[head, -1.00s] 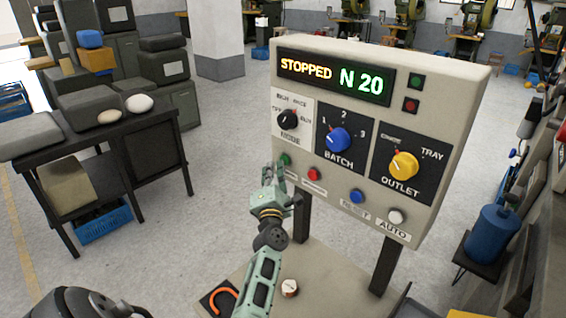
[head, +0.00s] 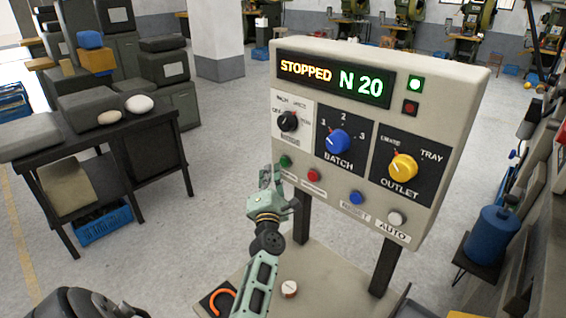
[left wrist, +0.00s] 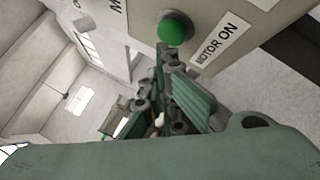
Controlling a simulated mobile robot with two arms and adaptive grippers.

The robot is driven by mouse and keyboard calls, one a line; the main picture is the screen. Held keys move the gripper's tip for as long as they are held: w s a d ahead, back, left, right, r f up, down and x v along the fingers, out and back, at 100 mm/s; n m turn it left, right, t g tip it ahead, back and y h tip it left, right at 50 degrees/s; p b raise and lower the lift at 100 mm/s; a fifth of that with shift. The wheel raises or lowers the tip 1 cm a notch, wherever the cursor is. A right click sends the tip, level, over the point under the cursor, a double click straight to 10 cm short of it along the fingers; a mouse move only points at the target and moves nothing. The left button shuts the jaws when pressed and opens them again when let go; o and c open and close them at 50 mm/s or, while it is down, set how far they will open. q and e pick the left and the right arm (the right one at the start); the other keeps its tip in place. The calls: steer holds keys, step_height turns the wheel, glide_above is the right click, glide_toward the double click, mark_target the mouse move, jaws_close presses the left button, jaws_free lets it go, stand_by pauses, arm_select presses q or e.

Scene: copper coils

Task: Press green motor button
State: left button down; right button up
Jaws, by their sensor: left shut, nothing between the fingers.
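The green motor button (head: 285,160) is at the lower left of the beige control panel (head: 455,95). In the left wrist view the green button (left wrist: 174,30) is large, beside a "MOTOR ON" label (left wrist: 220,48). My left gripper (head: 271,174) is shut and empty, just left of and below the button in the head view. A small gap shows between its fingertips and the button in the left wrist view. The display (head: 335,80) reads "STOPPED N 20". My right gripper is not in view.
A red button (head: 313,174), a blue button (head: 356,197) and a white button (head: 396,217) sit along the panel's lower edge. Black, blue and yellow knobs are above them. A dark table (head: 150,125) stands left, with open floor between.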

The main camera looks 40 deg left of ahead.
arm_select(q)
steer(key=shift+s, duration=0.15)
steer(key=s, duration=0.3)
steer(key=s+p, duration=0.1)
steer(key=s, duration=0.1)
steer(key=shift+a, duration=0.25)
steer(key=shift+f, duration=0.1)
stand_by(0.9)
